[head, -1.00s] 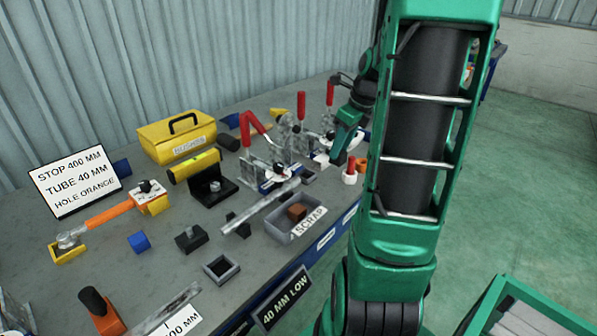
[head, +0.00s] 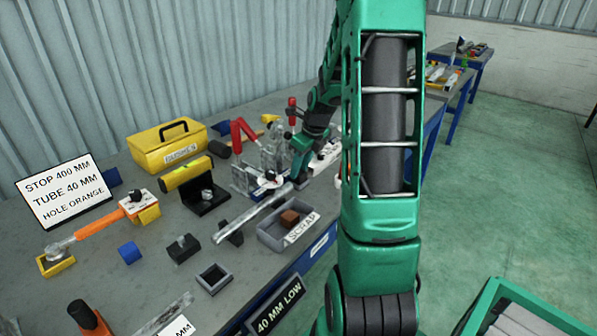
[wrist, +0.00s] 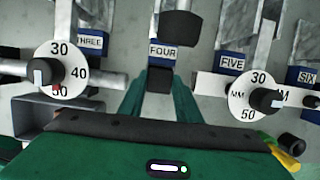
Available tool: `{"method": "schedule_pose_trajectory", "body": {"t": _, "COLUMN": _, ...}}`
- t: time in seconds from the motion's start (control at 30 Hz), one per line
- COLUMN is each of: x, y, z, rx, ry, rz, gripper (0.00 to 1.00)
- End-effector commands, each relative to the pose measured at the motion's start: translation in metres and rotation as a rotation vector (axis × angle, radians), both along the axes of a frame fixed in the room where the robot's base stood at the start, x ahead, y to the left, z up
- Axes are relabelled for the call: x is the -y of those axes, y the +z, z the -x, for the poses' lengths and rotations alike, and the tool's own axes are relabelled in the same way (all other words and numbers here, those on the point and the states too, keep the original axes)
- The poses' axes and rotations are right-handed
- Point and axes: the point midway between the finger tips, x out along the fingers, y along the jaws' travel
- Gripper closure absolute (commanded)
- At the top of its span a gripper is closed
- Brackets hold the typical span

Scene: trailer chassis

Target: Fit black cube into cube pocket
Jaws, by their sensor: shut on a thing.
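My gripper (head: 301,180) is low over the bench, beside the clamps. In the wrist view its green fingers (wrist: 159,84) are shut on a small dark block, which looks like the black cube (wrist: 159,78), in front of the FOUR label. In the head view the cube is mostly hidden by the gripper. A grey, square, open-topped holder (head: 223,287), likely the cube pocket, sits near the bench's front edge. It looks empty and is well apart from my gripper, toward the lower left.
A SCRAP tray (head: 269,238) holds a brown block. A metal bar (head: 243,216) lies beside it. A black block with a knob (head: 184,249) and a blue cylinder (head: 130,253) stand left of the pocket. Red-handled clamps (head: 242,135) stand behind. A yellow toolbox (head: 165,146) is farther back.

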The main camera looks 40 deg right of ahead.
Motion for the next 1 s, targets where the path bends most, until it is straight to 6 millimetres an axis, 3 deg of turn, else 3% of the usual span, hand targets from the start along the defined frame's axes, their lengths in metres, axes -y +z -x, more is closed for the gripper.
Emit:
{"method": "schedule_pose_trajectory", "body": {"t": 0.1, "x": 0.000, "y": -0.012, "z": 0.000, "rx": -0.001, "ry": 0.001, "rz": -0.001, "gripper": 0.92}}
{"method": "schedule_pose_trajectory", "body": {"t": 0.43, "x": 0.000, "y": -0.015, "z": 0.000, "rx": 0.000, "ry": 0.001, "rz": 0.000, "gripper": 0.92}}
{"method": "schedule_pose_trajectory", "body": {"t": 0.47, "x": 0.000, "y": -0.015, "z": 0.000, "rx": 0.001, "ry": 0.001, "rz": 0.000, "gripper": 0.67}}
{"method": "schedule_pose_trajectory", "body": {"t": 0.53, "x": 0.000, "y": -0.015, "z": 0.000, "rx": 0.001, "ry": 0.001, "rz": 0.000, "gripper": 0.51}}
{"method": "schedule_pose_trajectory", "body": {"t": 0.87, "x": 0.000, "y": -0.013, "z": 0.000, "rx": 0.001, "ry": 0.001, "rz": 0.001, "gripper": 0.51}}
{"method": "schedule_pose_trajectory", "body": {"t": 1.0, "x": 0.001, "y": -0.001, "z": 0.003, "rx": 0.003, "ry": 0.000, "rz": 0.003, "gripper": 0.51}}
